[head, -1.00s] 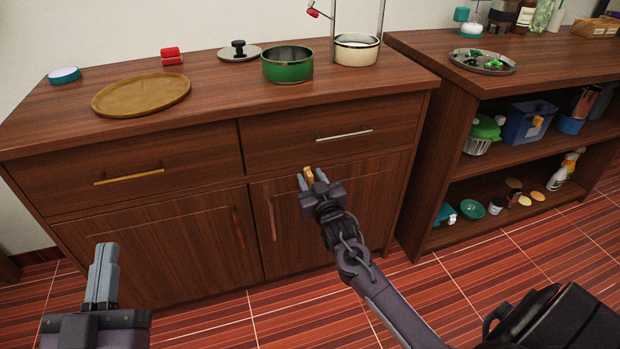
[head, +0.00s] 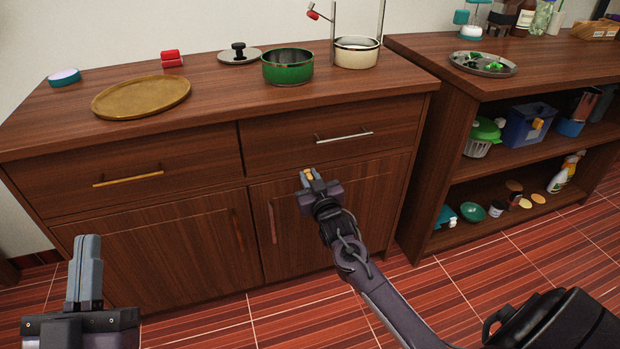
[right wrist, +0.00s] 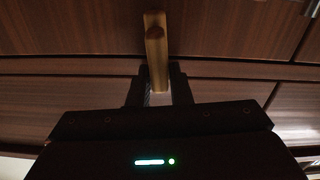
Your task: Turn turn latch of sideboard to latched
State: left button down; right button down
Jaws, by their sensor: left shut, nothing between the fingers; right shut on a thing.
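The sideboard (head: 160,242) is dark wood with two drawers above two doors. Its turn latch is a small brass-coloured piece (head: 309,174) near the top of the right door. In the right wrist view the latch (right wrist: 155,45) stands as a bar running up and down the picture, its lower end between the fingers. My right gripper (head: 310,180) is shut on the latch; the fingers also show in the right wrist view (right wrist: 159,88), one on each side of it. My left gripper (head: 86,245) is shut and empty, in front of the left door and apart from it.
On the sideboard top stand a gold tray (head: 140,97), a green pot (head: 287,68), a lid (head: 239,56) and a cream pot (head: 356,53). An open shelf unit (head: 455,130) stands close on the right. Drawer handles (head: 128,176) stick out above the doors.

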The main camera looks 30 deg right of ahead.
jog(key=shift+m+p, duration=0.65)
jog(key=shift+m, duration=0.05)
pick_arm(q)
notch_tip(320, 180, down, 10)
jog(key=w+d+g+y, duration=0.1)
jog(key=g+y, duration=0.1)
jog(key=g, duration=0.3)
jog(key=shift+w+d, duration=0.15)
jog(key=shift+w, duration=0.15)
pick_arm(e)
jog(key=c, duration=1.4)
grip_release()
